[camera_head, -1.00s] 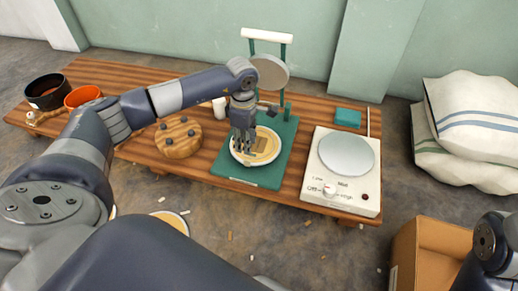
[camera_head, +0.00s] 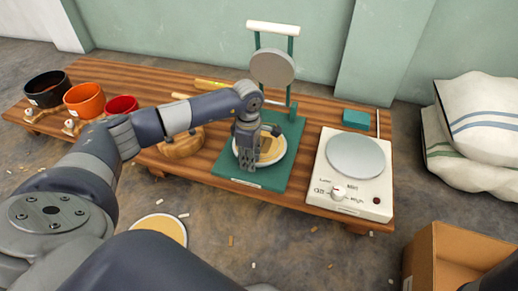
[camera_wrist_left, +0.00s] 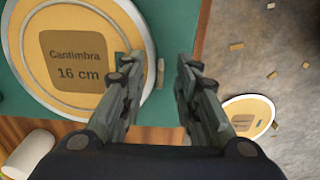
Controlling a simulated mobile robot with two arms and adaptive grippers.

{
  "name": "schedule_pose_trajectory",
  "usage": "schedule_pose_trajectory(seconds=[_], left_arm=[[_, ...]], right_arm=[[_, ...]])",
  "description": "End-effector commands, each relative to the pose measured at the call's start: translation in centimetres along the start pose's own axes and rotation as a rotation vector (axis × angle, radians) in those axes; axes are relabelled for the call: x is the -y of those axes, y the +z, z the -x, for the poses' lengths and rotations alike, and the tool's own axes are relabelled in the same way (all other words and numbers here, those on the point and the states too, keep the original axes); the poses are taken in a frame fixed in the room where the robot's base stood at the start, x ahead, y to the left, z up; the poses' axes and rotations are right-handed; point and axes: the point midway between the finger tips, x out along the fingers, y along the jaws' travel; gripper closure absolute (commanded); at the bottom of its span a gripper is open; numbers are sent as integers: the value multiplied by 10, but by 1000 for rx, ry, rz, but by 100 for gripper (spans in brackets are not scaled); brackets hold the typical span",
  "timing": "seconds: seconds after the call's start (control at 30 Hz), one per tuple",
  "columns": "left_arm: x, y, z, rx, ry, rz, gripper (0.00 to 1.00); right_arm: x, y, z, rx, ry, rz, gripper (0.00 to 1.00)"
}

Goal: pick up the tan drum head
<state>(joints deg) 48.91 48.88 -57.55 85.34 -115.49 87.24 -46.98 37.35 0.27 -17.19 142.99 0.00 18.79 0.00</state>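A round tan drum head (camera_head: 274,149) with a pale rim lies on the green base (camera_head: 225,181) of a press; its brown label reads "Cantimbra 16 cm" in the left wrist view (camera_wrist_left: 95,92). A second tan disc (camera_head: 160,229) with a pale rim lies on the floor in front of the bench, also in the wrist view (camera_wrist_left: 262,108). My left gripper (camera_head: 247,164) is over the front-left part of the drum head and hides some of it. My right gripper is not in view.
The press's upright frame (camera_head: 273,28) with a grey disc (camera_head: 272,68) stands behind the drum head. A white hotplate (camera_head: 335,195) is to the right. Black (camera_head: 46,92), orange (camera_head: 84,98) and red (camera_head: 121,104) pots stand left. A cardboard box (camera_head: 440,262) is at lower right.

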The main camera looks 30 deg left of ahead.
Motion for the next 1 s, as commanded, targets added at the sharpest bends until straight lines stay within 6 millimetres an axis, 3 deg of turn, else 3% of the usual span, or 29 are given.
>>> schedule_pose_trajectory(seconds=[0.27, 0.4, 0.43, 1.0], left_arm=[[0, 0, -2, 1, 0, 0, 71], [0, 0, -2, 1, 0, 0, 98], [0, 0, -2, 1, 0, 0, 100], [0, 0, 4, 1, 1, 0, 100]], right_arm=[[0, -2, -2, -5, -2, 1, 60], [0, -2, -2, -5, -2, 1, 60], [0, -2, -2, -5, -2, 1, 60], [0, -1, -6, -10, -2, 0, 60]])
